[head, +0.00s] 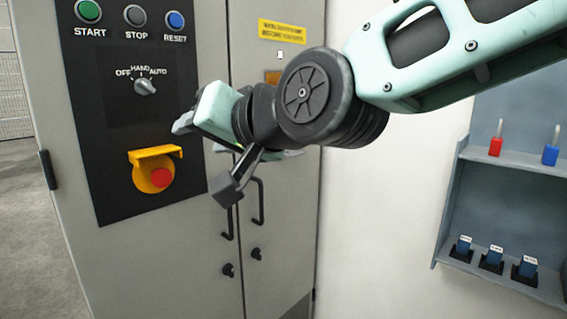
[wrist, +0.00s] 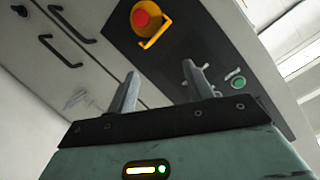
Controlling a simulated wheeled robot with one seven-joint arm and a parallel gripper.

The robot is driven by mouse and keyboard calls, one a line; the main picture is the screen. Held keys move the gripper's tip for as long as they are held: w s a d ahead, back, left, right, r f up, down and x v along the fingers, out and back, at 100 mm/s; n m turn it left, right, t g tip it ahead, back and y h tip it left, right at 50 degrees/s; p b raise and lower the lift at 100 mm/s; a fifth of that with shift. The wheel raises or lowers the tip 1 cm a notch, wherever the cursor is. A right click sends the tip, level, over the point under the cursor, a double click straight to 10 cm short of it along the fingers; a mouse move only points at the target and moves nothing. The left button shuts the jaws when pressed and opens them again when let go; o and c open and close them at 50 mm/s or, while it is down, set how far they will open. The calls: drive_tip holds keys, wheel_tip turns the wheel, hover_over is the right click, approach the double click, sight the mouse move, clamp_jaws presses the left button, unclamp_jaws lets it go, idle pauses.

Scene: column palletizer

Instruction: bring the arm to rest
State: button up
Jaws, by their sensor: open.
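My arm reaches in from the upper right in the head view, in front of a grey control cabinet (head: 275,200). My gripper (head: 180,125) points left toward the dark control panel (head: 115,85). In the wrist view my gripper (wrist: 162,90) shows two fingers standing well apart, with nothing between them. The gripper is open and empty. In the head view the gripper body and wrist hide part of the cabinet front, and the fingers are only partly visible.
The panel has START (head: 88,12), STOP (head: 135,16) and RESET (head: 175,20) buttons, a selector knob (head: 145,86) and a red emergency stop (head: 160,177) with a yellow guard (head: 155,152). Door handles (head: 258,200) lie below my wrist. A shelf (head: 510,163) with small items stands right.

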drive_tip(key=s+d+f+n+g+h+p, duration=0.1)
drive_tip(key=s+d+f+g+h+p, duration=0.1)
drive_tip(key=s+d+f, duration=0.4)
drive_tip(key=s+d+f+n+g+h+p, duration=0.1)
drive_tip(key=s+d+f+g+h, duration=0.3)
drive_tip(key=d, duration=0.8)
drive_tip(key=s+d+f+n+g+h+p, duration=0.2)
drive_tip(key=s+d+f+h, duration=0.3)
drive_tip(key=s+d+f, duration=0.3)
drive_tip(key=shift+s+d+g+p, duration=0.45)
drive_tip(key=shift+d+g+p, duration=0.25)
drive_tip(key=shift+p, duration=0.1)
drive_tip(key=shift+r, duration=0.1)
